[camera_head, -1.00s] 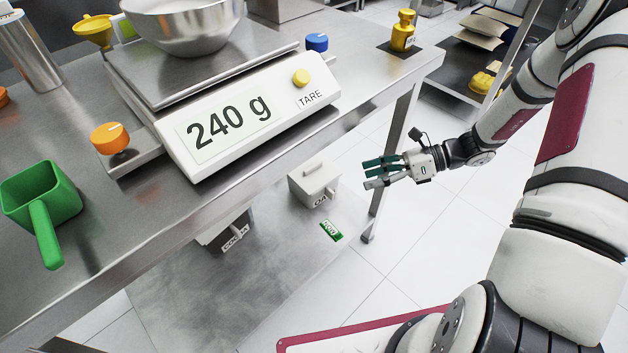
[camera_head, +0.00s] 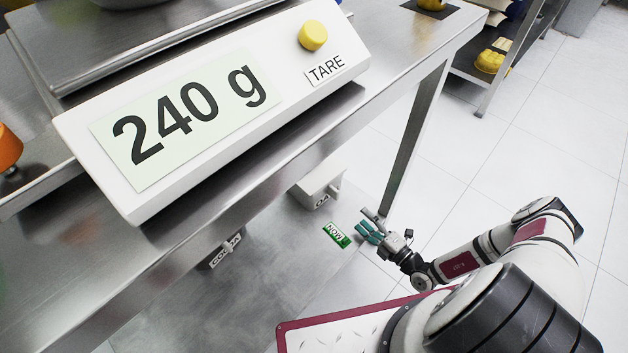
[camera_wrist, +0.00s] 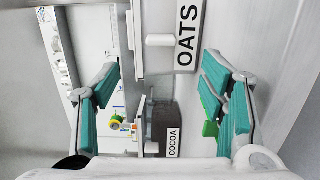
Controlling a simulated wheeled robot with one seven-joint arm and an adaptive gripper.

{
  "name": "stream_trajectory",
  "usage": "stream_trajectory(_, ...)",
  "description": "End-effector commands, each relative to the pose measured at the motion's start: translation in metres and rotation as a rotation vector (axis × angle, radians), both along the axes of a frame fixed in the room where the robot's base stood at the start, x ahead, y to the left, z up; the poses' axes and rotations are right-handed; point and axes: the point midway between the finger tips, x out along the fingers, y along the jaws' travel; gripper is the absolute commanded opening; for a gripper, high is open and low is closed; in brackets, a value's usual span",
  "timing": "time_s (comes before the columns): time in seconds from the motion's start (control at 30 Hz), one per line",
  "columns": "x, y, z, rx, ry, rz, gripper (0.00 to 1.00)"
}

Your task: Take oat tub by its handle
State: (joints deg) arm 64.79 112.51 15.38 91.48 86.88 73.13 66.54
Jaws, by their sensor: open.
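The oat tub (camera_head: 308,192) is a pale box on the shelf below the bench; in the head view the bench edge hides much of it. Its label is partly cut off there, but reads OATS in the wrist view (camera_wrist: 187,37). A short white handle (camera_wrist: 159,40) juts from its front beside the label. My gripper (camera_head: 367,226) is low, to the right of and apart from the tub. In the wrist view my open, empty gripper (camera_wrist: 163,85) has its teal fingers spread left and right, with the handle ahead between them.
A green label (camera_head: 337,234) lies near my gripper. The bench leg (camera_head: 415,140) rises just behind my gripper. The scale (camera_head: 210,100) reads 240 g above. Open floor lies right.

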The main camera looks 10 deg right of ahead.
Motion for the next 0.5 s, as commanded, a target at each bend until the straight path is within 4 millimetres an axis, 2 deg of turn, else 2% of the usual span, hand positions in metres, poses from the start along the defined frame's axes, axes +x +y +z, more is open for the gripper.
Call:
stream_trajectory(0.17,0.016,0.010,-0.003,0.009,0.003,-0.006,0.65)
stream_trajectory(0.4,0.056,0.031,-0.003,0.007,0.002,-0.005,0.65)
stream_trajectory(0.5,0.067,0.037,-0.003,0.006,0.002,-0.005,0.65)
